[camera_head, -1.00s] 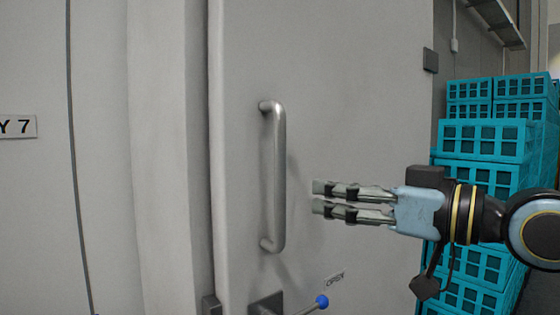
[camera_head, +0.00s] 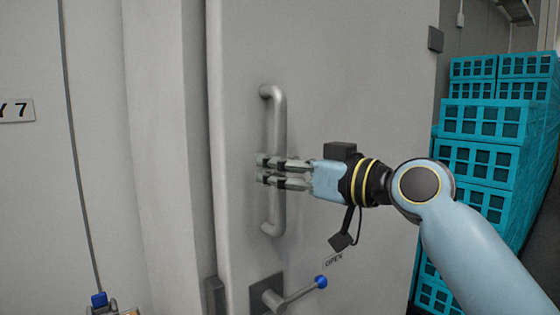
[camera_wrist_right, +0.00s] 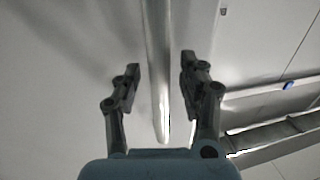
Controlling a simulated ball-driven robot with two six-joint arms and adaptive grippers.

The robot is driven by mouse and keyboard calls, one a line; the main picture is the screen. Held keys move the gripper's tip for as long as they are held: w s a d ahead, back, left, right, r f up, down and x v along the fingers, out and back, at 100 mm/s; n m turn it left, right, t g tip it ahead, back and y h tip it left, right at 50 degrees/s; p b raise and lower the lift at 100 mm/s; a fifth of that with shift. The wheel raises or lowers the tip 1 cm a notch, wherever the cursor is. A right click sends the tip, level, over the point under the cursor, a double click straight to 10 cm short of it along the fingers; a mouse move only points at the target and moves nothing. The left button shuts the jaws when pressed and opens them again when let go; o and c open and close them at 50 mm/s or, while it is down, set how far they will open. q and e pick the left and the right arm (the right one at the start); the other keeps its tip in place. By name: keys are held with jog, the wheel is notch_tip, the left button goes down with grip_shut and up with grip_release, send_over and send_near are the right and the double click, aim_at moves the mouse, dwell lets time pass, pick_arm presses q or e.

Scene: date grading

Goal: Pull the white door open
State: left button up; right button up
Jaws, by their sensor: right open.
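The white door (camera_head: 350,80) fills the middle of the head view and looks closed. A vertical metal bar handle (camera_head: 272,110) is mounted on it; the handle also shows in the right wrist view (camera_wrist_right: 157,60). My right gripper (camera_head: 262,169) is at the middle of the handle, coming from the right. In the right wrist view its two fingers (camera_wrist_right: 160,75) are open, one on each side of the bar, with gaps to both. My left gripper is not in view.
Below the handle is a lever with a blue knob (camera_head: 320,282), beside an "OPEN" label (camera_head: 334,259). Stacked teal crates (camera_head: 480,160) stand to the right of the door. A white wall (camera_head: 30,200) with a sign (camera_head: 16,110) is at the left.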

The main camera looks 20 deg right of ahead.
jog(key=shift+w, duration=0.1)
grip_shut()
jog(key=shift+a, duration=0.1)
dwell(0.6)
